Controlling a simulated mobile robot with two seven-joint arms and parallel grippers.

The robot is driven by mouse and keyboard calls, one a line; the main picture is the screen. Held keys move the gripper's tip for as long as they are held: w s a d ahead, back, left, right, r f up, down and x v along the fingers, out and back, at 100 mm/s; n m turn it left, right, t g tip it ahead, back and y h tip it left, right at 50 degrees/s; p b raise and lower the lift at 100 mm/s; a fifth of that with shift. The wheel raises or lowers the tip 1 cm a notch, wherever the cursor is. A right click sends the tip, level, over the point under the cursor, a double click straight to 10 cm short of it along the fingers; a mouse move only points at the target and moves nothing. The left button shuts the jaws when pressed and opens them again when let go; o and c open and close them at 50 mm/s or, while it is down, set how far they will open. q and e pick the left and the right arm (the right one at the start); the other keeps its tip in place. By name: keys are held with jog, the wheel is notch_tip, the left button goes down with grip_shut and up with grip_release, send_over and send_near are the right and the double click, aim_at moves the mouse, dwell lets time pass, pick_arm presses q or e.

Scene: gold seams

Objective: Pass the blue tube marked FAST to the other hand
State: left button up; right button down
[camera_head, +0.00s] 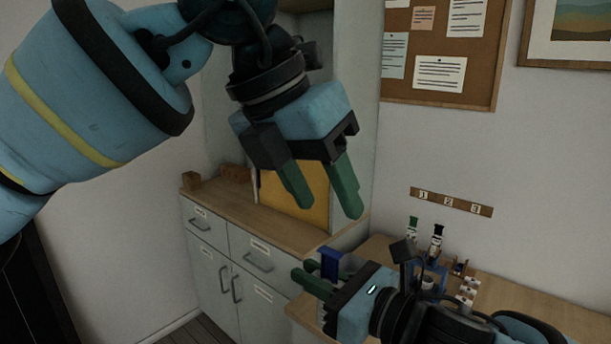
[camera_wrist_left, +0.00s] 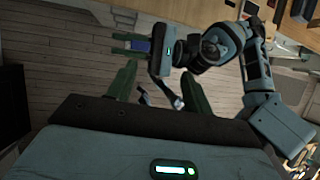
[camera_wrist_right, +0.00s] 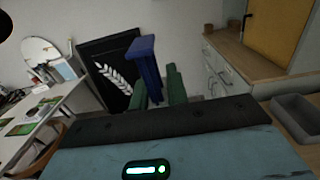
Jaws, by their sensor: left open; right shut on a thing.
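The blue tube (camera_head: 330,263) is held by my right gripper (camera_head: 311,281) at the lower middle of the head view. In the right wrist view the tube (camera_wrist_right: 147,66) stands between the green fingers, with its wide top above them; no FAST marking is readable. My right gripper is shut on it, and the fingers hide part of it. My left gripper (camera_head: 327,197) is open and empty, above the tube, with fingers pointing down. In the left wrist view the tube (camera_wrist_left: 138,45) lies beyond the spread left fingers, apart from them.
A green-capped tube (camera_head: 413,229) and a black-capped tube (camera_head: 437,240) stand on the wooden table (camera_head: 545,308), behind my right arm. A cabinet (camera_head: 235,262) with a wooden top stands behind the grippers. A strip numbered 1, 2, 3 (camera_head: 450,202) is on the wall.

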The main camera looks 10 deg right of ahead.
aim_at(328, 252)
pick_arm(q)
jog(key=shift+t+y, duration=0.8)
jog(key=shift+w+a+x, duration=0.15)
jog(key=shift+a+x, duration=0.05)
jog(key=shift+x, duration=1.55)
jog(key=shift+w+a+x, duration=0.15)
jog(key=shift+a+x, duration=0.05)
jog(key=shift+x, duration=1.6)
jog(key=shift+w+a+x, duration=0.15)
jog(key=shift+a+x, duration=0.05)
jog(key=shift+x, duration=1.55)
jog(key=shift+c, duration=0.3)
jog(key=c, duration=0.7)
jog(key=shift+c, duration=1)
pick_arm(e)
jog(key=c, duration=1.8)
grip_release()
jog(key=o, duration=0.5)
